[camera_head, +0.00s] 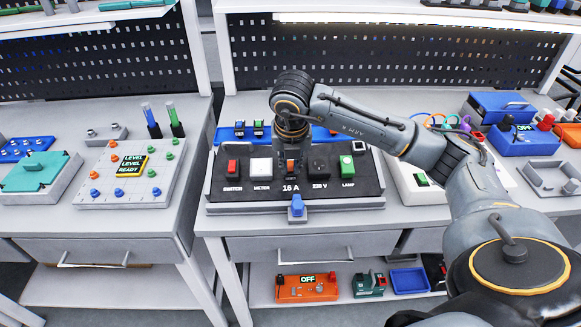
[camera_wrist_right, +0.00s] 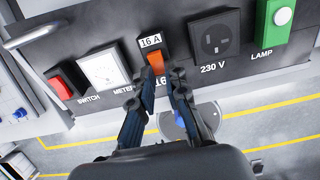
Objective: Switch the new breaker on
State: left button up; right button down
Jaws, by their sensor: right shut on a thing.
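The breaker is a dark module with an orange lever, labelled 16 A, in the middle of the black panel (camera_head: 225,190); it shows best in the wrist view (camera_wrist_right: 157,62). My right gripper (camera_head: 291,168) reaches down over it and hides most of it in the head view. In the wrist view the fingers (camera_wrist_right: 165,80) close on the orange lever from both sides. To the left are the red switch (camera_head: 232,168) and the white meter (camera_head: 261,167). To the right are the 230 V socket (camera_head: 319,167) and the green lamp (camera_head: 347,165). My left gripper is out of view.
A blue block (camera_head: 297,205) sits at the panel's front edge. A white board with a small LEVEL READY display (camera_head: 131,165) stands on the left bench. Blue cases (camera_head: 500,108) stand at the right. An orange box reading OFF (camera_head: 307,288) is on the lower shelf.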

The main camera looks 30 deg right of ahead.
jog(key=c, duration=1.3)
grip_release()
jog(key=shift+r, duration=0.1)
jog(key=v, duration=1.1)
jog(key=shift+r, duration=0.4)
